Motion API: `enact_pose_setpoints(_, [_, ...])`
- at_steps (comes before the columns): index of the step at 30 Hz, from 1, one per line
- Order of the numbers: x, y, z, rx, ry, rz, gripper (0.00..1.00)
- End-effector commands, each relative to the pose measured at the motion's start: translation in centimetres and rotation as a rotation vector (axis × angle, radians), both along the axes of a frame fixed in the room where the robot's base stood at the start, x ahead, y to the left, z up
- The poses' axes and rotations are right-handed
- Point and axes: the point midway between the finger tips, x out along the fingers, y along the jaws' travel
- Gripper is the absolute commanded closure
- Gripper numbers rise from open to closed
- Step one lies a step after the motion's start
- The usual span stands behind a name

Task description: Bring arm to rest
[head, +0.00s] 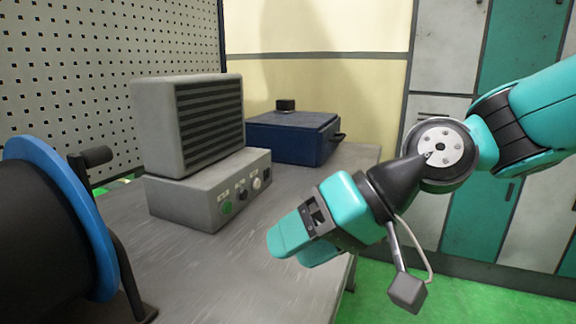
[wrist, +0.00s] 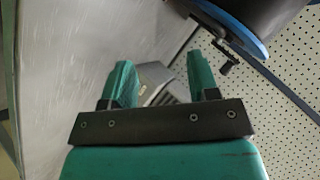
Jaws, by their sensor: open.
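My gripper (head: 296,250) hangs at the end of my teal arm, over the right front edge of the grey workbench (head: 240,272) in the head view. Its two teal fingers are apart and nothing shows between them. In the wrist view my gripper (wrist: 160,75) also shows open, with both fingers pointing up the picture. The grey box of the bench device (wrist: 154,80) shows beyond and between the fingers, apart from them. My arm reaches in from the right edge of the head view.
A vented grey device (head: 210,205) with buttons stands mid-bench. A dark blue box (head: 290,137) stands behind it. A blue-rimmed black drum (head: 70,200) fills the left. Lockers (head: 440,90) line the right wall. The bench's front right surface is clear.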

Motion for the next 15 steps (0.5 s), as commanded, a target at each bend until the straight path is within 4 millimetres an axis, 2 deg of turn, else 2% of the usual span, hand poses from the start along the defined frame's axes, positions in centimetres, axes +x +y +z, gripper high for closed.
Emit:
enact_pose_setpoints(1, [-1.4,-2.0,-0.5,-0.084,-0.028,0.007,0.45])
enact_pose_setpoints(3, [-3.2,-4.7,-1.6,-0.198,-0.047,0.02,0.45])
enact_pose_setpoints(11, [-9.7,-13.7,-4.8,-0.532,-0.036,0.055,0.45])
enact_pose_setpoints(12, [-10.2,-14.5,-4.3,-0.559,-0.029,0.058,0.45])
enact_pose_setpoints(15, [-9.9,-14.2,-1.2,-0.552,-0.028,0.06,0.45])
